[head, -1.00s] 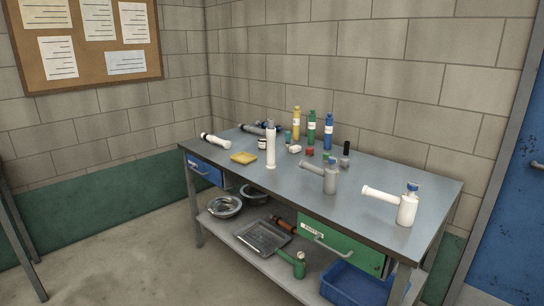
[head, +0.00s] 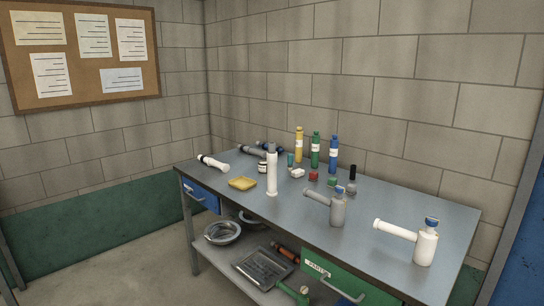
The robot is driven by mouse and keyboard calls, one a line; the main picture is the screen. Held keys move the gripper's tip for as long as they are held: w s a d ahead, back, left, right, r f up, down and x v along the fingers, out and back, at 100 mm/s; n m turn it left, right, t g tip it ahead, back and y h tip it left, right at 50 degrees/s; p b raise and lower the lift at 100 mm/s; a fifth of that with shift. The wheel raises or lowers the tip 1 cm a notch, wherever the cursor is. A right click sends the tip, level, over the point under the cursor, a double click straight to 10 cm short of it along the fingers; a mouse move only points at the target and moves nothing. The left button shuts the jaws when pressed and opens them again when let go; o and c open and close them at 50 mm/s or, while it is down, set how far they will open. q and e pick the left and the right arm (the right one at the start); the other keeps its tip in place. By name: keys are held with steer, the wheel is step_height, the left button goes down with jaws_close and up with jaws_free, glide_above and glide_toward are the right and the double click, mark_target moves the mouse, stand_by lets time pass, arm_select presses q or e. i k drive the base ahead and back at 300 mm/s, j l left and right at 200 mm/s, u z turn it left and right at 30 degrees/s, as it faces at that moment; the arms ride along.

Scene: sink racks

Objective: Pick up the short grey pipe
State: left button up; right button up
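At the back left of the grey workbench (head: 230,205) in the head view, a grey pipe (head: 252,151) lies on its side, partly behind other items. A second grey piece (head: 338,208) stands nearer the right, an upright bottle-shaped body with a short pipe sticking out to the left. I cannot tell for certain which of them is the short grey pipe. Neither of my grippers is in view.
A white pipe (head: 214,163) lies at the left and a tall white one (head: 272,172) stands mid-bench. A white bottle-shaped piece (head: 426,244) stands at the right. A yellow sponge (head: 242,183) and several coloured bottles (head: 315,150) share the top. The front middle is clear.

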mark_target(271, 145)
steer(key=z, duration=0.25)
steer(key=i+j+z, duration=0.3)
steer(key=z, duration=0.15)
steer(key=i+j+z, duration=0.4)
steer(key=k, duration=0.1)
